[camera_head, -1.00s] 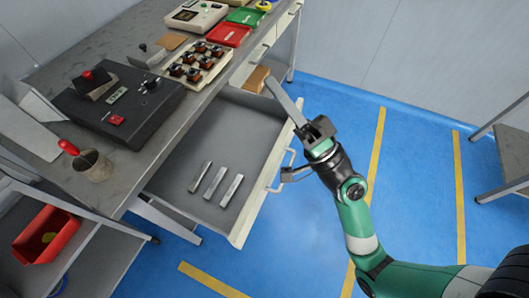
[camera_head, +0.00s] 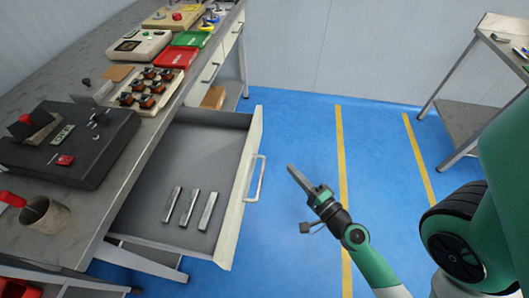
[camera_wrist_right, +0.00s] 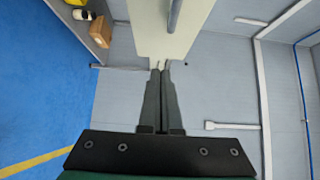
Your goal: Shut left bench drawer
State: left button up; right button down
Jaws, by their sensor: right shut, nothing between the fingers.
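The left bench drawer (camera_head: 200,148) is pulled out from under the bench, its cream front (camera_head: 243,185) facing the open floor. It holds three metal bars (camera_head: 189,208). Its handle (camera_head: 256,178) is a pale bar on the front. My right gripper (camera_head: 290,168) is shut and empty, to the right of the handle, with a visible gap in the head view. In the right wrist view the shut fingertips (camera_wrist_right: 160,68) point at the end of a cream panel (camera_wrist_right: 165,25), likely the drawer front; contact cannot be told. My left gripper is out of view.
The bench (camera_head: 75,85) carries a black control box (camera_head: 95,150), a cup (camera_head: 47,217), a tray of coils (camera_head: 150,90) and coloured trays. Closed drawers line its far end. Blue floor is clear right of the drawer; another table (camera_head: 465,120) stands far right.

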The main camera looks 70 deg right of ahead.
jog(key=x, duration=0.3)
jog(key=p, duration=0.7)
send_near(257, 144)
jog(key=w+d, duration=0.1)
jog(key=w+d+r, duration=0.1)
jog(key=w+d, duration=0.1)
jog(key=shift+w+d+r, duration=0.1)
jog(key=shift+w+d, duration=0.05)
jog(key=shift+w, duration=0.05)
jog(key=shift+w+f+p, duration=0.2)
jog(key=shift+w+p, duration=0.3)
jog(key=shift+w, duration=0.05)
jog(key=shift+f, duration=0.2)
jog(key=shift+w, duration=0.1)
